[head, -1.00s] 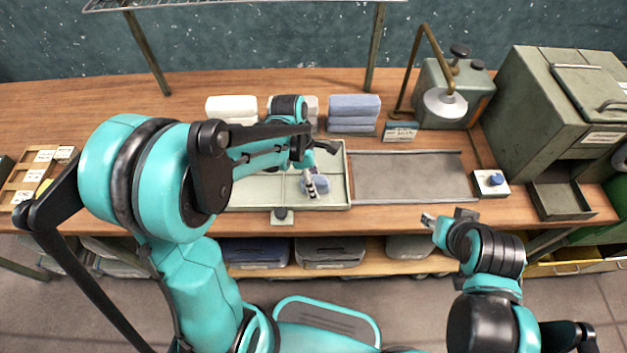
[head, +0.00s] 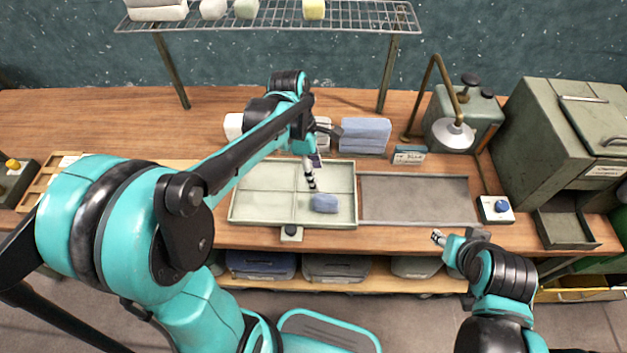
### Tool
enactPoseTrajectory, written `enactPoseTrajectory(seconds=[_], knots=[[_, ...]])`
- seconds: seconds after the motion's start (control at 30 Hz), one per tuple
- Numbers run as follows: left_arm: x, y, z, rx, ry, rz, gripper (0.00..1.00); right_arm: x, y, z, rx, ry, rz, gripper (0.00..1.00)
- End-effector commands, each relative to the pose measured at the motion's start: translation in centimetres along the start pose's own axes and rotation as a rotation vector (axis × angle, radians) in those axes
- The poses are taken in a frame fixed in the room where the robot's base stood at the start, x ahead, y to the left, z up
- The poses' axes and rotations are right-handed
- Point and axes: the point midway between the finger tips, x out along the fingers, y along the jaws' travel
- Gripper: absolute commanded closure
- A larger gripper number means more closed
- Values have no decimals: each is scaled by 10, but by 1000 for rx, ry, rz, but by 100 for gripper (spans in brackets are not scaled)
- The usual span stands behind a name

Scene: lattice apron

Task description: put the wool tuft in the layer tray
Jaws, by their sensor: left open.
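A small blue-grey wool tuft (head: 325,203) lies in the front right compartment of a pale green divided tray (head: 247,221), which I take for the layer tray. My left gripper (head: 311,183) is open and empty. It appears just behind and left of the tuft, apart from it, above the tray. My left arm hides part of the tray's back left. My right gripper (head: 438,237) is at the front edge of the bench, right of the tray. It is too small to show whether its jaws are open.
Folded blue (head: 365,135) and white (head: 234,126) stacks stand behind the tray. A grey mesh panel (head: 415,198) lies to its right and is bare. A wire shelf (head: 270,20) hangs above.

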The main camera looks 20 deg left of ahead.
Motion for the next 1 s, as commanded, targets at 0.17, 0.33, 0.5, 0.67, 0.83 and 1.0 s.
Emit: enactPoseTrajectory(seconds=[0.17,0.33,0.5,0.67,0.83,1.0], knots=[[-16,-23,-4,306,36,114,40,0,0,0,0,0,0,60],[-30,-56,-15,863,181,293,40,0,0,0,0,0,0,60],[-34,-81,-28,1382,411,408,40,0,0,0,0,0,0,60],[-34,-92,-36,1687,593,442,40,0,0,0,0,0,0,60],[-33,-95,-38,1803,673,444,40,0,0,0,0,0,0,60],[-33,-95,-38,1809,676,444,40,0,0,0,0,0,0,60]])
